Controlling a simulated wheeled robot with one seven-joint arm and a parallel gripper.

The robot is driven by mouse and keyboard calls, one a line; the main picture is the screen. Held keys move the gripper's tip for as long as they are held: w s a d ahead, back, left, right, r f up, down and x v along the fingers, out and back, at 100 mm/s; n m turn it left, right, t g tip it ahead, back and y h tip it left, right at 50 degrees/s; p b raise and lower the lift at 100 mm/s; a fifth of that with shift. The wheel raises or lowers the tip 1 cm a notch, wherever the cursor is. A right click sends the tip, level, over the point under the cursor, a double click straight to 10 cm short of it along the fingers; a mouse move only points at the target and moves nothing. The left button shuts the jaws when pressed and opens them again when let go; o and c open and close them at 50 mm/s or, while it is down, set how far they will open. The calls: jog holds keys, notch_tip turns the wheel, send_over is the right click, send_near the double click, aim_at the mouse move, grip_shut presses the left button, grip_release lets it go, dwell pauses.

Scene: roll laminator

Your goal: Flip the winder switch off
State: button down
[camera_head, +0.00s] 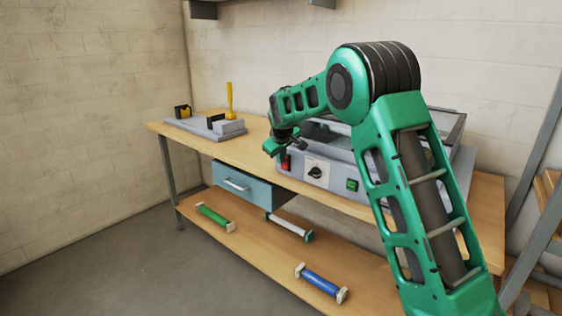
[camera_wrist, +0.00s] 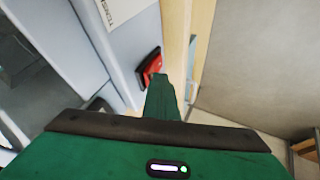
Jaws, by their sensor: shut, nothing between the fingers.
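The grey laminator (camera_head: 333,187) stands on the workbench. Its front panel has a red rocker switch (camera_head: 286,163) at the left, a black dial on a white plate (camera_head: 316,173) in the middle and a green switch (camera_head: 352,185) at the right. I cannot read which one is the winder switch. My gripper (camera_head: 272,148) is shut and empty, just left of and above the red switch. In the wrist view, the tip of my green gripper (camera_wrist: 158,80) is right by the red switch (camera_wrist: 150,67) and overlaps its edge; I cannot tell whether they touch.
The wooden bench (camera_head: 194,143) has a grey block with a yellow-handled tool (camera_head: 229,105) at its far left. A blue drawer (camera_head: 240,183) hangs below the top. Green, white and blue rolls lie on the lower shelf (camera_head: 252,247). My arm hides part of the laminator's right side.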

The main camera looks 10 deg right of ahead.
jog(key=shift+w+d, duration=0.1)
jog(key=shift+d, duration=0.05)
jog(key=shift+r, duration=0.15)
jog(key=shift+r, duration=0.7)
jog(key=a+v, duration=0.1)
jog(key=v, duration=1.1)
jog(key=shift+w, duration=0.2)
